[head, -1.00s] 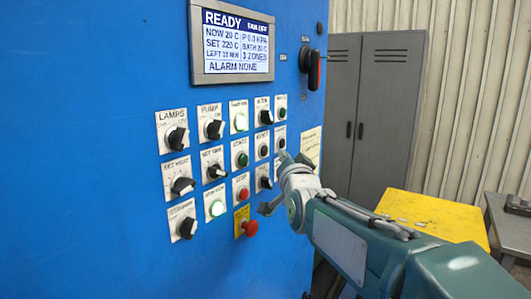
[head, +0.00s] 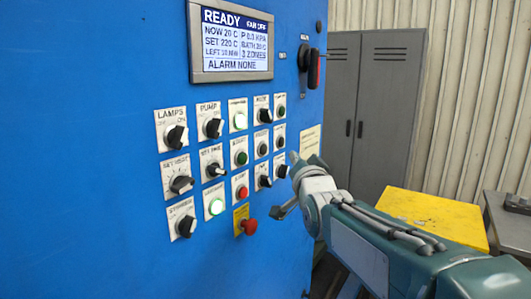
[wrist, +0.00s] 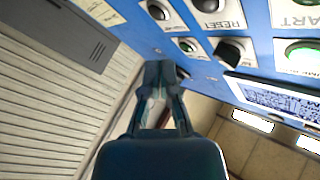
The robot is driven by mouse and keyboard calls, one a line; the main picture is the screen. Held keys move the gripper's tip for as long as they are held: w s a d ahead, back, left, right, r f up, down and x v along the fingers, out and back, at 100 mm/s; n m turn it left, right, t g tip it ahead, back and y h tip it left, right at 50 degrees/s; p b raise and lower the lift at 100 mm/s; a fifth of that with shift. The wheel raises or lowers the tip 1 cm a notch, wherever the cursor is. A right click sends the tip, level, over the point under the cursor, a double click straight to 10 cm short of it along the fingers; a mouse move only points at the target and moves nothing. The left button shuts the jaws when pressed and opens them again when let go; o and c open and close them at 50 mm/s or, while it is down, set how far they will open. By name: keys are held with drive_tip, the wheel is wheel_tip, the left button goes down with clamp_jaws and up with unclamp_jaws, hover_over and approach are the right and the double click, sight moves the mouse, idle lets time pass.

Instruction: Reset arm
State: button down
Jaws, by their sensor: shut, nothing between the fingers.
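My gripper (head: 294,158) is in front of the right edge of the blue control panel (head: 110,60) in the head view, just right of the lowest right knobs. It looks small there and its fingers are partly hidden by my wrist. In the wrist view my gripper (wrist: 163,70) has its fingers together with nothing between them. Panel buttons and knobs show beyond the fingertips, and the gap to the panel is hard to judge.
The panel carries a READY screen (head: 235,42), several knobs and buttons, and a red emergency button (head: 249,227). A dark red-handled switch (head: 314,68) juts out above. A grey locker (head: 385,110) and a yellow table (head: 425,215) stand to the right.

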drive_tip(key=s+d+f+n+g+h, duration=0.1)
drive_tip(key=s+d+f+g, duration=0.2)
drive_tip(key=s+f, duration=0.5)
drive_tip(key=s+d+f+n+g+h, duration=0.1)
drive_tip(key=s+f+g, duration=0.5)
drive_tip(key=s, duration=0.7)
drive_tip(key=s+d+f+n+g+h, duration=0.1)
drive_tip(key=s+d+f+n+g, duration=0.2)
drive_tip(key=s+d+f, duration=0.3)
drive_tip(key=s+f+g, duration=0.1)
drive_tip(key=s+f, duration=0.3)
drive_tip(key=s, duration=0.1)
drive_tip(key=shift+s+g+h, duration=0.15)
drive_tip(key=shift+g+h, duration=0.15)
drive_tip(key=shift+h, duration=0.1)
drive_tip(key=shift+d, duration=0.1)
